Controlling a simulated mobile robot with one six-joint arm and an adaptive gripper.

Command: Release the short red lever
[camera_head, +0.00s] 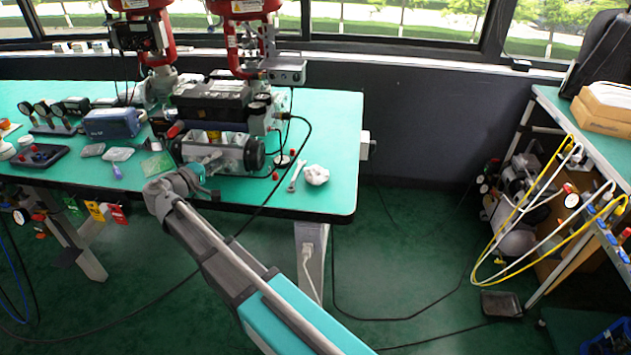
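The valve positioner assembly (213,103) stands on the green table, with a dark upper box and a silver cylinder body (222,152) below it. A short red part (175,130), which looks like the red lever, sticks out at the left of the assembly. My arm reaches up from the bottom of the view, and my gripper (208,172) is at the front of the silver body, below and right of the red part. The fingers are small and blend with the metal behind. I cannot tell whether they are open or touch anything.
The green table (335,130) holds gauges (42,108), a blue device (111,123), a wrench (297,175) and a crumpled white cloth (316,175). Red valve actuators (245,10) rise behind. A cable hangs over the front edge.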

